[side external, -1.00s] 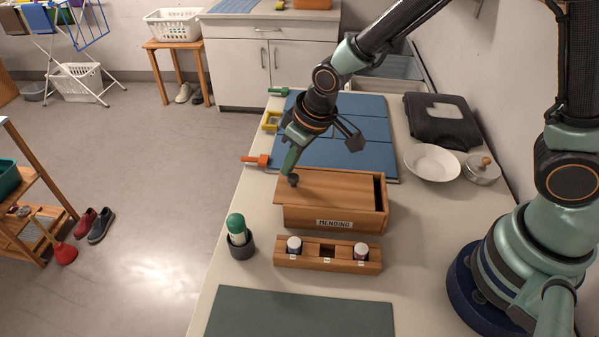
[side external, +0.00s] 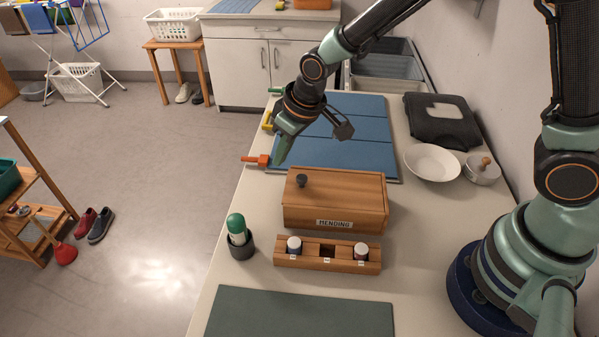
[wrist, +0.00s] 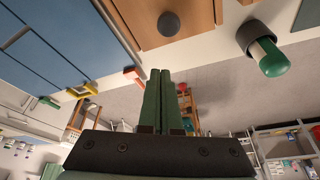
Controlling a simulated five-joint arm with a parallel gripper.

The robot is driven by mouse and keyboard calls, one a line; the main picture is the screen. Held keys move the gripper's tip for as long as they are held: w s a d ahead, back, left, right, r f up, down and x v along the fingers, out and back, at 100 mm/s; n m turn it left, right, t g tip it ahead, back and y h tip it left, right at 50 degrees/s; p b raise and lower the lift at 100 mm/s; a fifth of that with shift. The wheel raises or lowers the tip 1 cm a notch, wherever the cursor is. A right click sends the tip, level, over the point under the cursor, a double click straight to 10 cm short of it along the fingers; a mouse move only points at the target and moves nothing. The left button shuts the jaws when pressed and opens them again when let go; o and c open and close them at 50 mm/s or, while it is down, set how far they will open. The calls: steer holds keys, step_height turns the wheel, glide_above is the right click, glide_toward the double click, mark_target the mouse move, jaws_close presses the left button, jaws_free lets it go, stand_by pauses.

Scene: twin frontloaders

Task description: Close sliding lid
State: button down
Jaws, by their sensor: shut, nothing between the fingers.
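The wooden box labelled MENDING (side external: 334,215) stands on the worktop. Its sliding lid (side external: 345,187) covers the whole top, with no dark gap showing at the right end. The dark round knob (side external: 301,180) sits at the lid's left end, and it also shows in the wrist view (wrist: 168,23). My gripper (side external: 280,162) is shut and empty. It is apart from the knob, above and behind the box's left end, over the front left part of the blue board. In the wrist view its green fingers (wrist: 158,75) lie together.
A wooden rack (side external: 327,262) with two spools stands in front of the box. A green-capped bottle in a dark cup (side external: 241,246) is at the left. An orange clamp (side external: 256,160) sits at the table edge. A white bowl (side external: 432,162) and lidded pot (side external: 481,172) stand right.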

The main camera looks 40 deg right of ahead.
steer(key=v, duration=0.9)
steer(key=s+d+r+m+t+h, duration=0.1)
steer(key=s+d+r+m, duration=0.2)
steer(key=s+d+r, duration=0.4)
steer(key=s+d, duration=0.3)
steer(key=d, duration=0.4)
steer(key=shift+s+m+t, duration=0.3)
steer(key=shift+s+t, duration=0.1)
steer(key=shift+d, duration=0.1)
